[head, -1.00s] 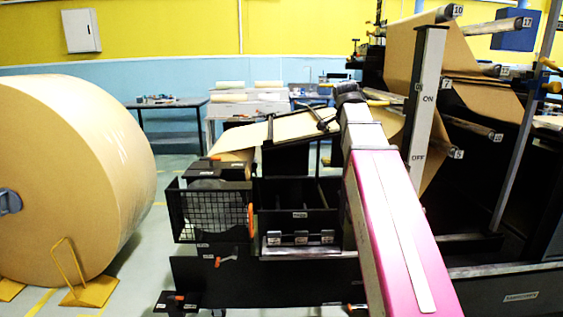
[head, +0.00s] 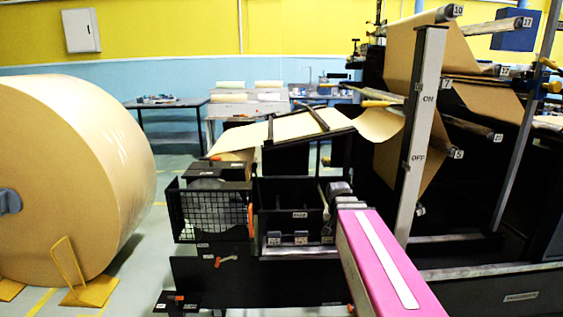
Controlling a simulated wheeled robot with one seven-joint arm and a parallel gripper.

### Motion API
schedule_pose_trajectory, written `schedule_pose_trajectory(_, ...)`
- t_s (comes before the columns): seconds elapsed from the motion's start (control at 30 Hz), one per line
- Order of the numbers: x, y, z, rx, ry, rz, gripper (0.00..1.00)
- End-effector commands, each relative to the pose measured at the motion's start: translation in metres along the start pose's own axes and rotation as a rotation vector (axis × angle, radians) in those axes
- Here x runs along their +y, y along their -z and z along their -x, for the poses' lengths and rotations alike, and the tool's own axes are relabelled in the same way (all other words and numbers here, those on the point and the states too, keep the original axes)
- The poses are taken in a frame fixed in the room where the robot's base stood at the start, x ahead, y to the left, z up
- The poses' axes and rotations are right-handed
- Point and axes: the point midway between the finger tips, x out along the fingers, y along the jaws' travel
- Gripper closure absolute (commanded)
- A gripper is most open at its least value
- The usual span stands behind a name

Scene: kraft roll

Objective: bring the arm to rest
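My arm comes in from the bottom right of the head view as a pink and white link, with a grey link and a dark joint at its far end. That end stands in front of the black machine (head: 262,282), right of its open bins. My gripper cannot be made out; its fingers are hidden or out of view. A brown paper web (head: 297,124) runs over the machine's top and on to the rollers at the right.
A large kraft roll (head: 85,160) stands at the left beside a yellow chock (head: 90,291). A grey post (head: 420,130) marked ON and OFF rises right of my arm. Work tables (head: 172,103) stand at the back. Some floor is open between the roll and the machine.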

Motion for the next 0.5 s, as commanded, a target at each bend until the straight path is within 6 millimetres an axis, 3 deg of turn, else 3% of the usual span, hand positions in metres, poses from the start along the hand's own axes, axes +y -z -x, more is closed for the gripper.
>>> schedule_pose_trajectory(0.3, 0.01, -0.073, -0.079, -0.107, 0.024, 0.229, 0.49)
schedule_pose_trajectory(0.5, 0.015, -0.107, -0.111, -0.152, 0.044, 0.337, 0.49)
